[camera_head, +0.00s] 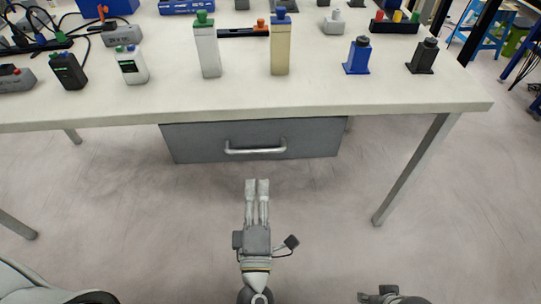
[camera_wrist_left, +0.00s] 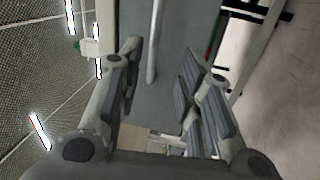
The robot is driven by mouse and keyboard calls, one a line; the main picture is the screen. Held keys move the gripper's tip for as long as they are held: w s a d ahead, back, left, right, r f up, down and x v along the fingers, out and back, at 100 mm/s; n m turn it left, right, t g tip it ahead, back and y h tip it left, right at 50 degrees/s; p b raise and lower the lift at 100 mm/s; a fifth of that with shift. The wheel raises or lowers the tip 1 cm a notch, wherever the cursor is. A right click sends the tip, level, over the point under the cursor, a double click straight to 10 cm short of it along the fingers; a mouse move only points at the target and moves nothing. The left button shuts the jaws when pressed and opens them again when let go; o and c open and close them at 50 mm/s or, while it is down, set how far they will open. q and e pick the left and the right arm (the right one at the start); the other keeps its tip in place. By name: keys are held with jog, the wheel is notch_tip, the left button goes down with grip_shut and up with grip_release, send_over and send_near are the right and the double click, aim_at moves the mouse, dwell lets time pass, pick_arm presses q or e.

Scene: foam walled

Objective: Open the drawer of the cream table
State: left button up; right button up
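The cream table (camera_head: 300,98) stands ahead, with a grey drawer (camera_head: 195,146) under its front edge. The drawer looks shut. Its silver bar handle (camera_head: 255,150) runs across the middle of the front. My left gripper (camera_head: 257,181) points at the drawer from below the handle in the head view, apart from it. In the left wrist view the fingers of my left gripper (camera_wrist_left: 165,85) are spread and empty. The handle (camera_wrist_left: 154,40) appears between them, beyond the tips, against the grey drawer front (camera_wrist_left: 180,60). Part of my right arm shows at the bottom edge; its fingers cannot be made out.
A table leg (camera_head: 415,170) stands right of the drawer. The floor before the drawer is clear.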

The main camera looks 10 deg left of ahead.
aim_at(254, 151)
pick_arm(q)
jog(key=shift+n+y, duration=0.4)
jog(key=shift+n, duration=0.3)
jog(key=x, duration=1.1)
jog(key=shift+a+r, duration=0.15)
jog(key=shift+r, duration=0.05)
jog(key=shift+s, duration=0.1)
grip_shut()
